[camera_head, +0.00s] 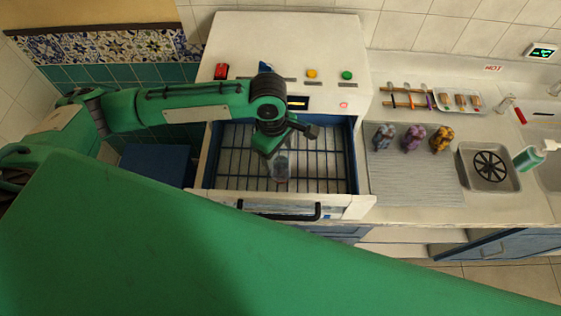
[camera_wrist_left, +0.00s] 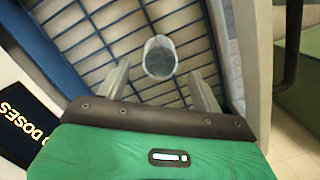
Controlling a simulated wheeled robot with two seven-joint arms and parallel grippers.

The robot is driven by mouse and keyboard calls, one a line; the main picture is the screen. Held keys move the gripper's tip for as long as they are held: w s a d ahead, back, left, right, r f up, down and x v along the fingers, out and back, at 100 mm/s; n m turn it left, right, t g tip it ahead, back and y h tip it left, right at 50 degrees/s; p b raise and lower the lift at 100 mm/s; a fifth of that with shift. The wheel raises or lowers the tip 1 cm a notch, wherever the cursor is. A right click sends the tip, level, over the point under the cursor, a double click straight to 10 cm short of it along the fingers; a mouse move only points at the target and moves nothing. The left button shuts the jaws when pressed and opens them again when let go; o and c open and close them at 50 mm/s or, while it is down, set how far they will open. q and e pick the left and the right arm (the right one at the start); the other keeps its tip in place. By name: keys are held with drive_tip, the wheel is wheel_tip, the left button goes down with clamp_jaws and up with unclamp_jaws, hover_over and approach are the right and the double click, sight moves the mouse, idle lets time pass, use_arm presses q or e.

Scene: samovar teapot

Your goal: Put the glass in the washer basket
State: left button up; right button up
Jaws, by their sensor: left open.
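A clear glass (camera_head: 281,169) is at the washer basket (camera_head: 235,166), a wire rack inside the pulled-out washer drawer, near the drawer's front edge. In the left wrist view the glass (camera_wrist_left: 160,57) appears as a round rim with the rack's bars around it. My left gripper (camera_head: 279,150) points down over the basket, at the glass. In the left wrist view my left gripper (camera_wrist_left: 158,73) has its fingers apart, one on each side of the glass and clear of it. Whether the glass rests fully on the bars is hard to tell. My right gripper is out of view.
The drawer's front handle (camera_head: 280,213) sticks out below the basket. To the right, a ribbed drainboard (camera_head: 410,180) holds small figurines (camera_head: 414,138) at its back, beside a sink basin (camera_head: 489,167). Much of the basket is empty.

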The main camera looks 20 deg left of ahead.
use_arm(q)
drive_tip(key=r, duration=0.4)
drive_tip(key=shift+w+a+r, duration=0.1)
drive_tip(key=shift+a+r, duration=0.15)
drive_tip(key=shift+r, duration=0.15)
drive_tip(key=shift+a+r, duration=0.1)
drive_tip(key=shift+r, duration=0.65)
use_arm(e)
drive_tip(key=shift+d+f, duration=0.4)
use_arm(q)
drive_tip(key=shift+f, duration=0.1)
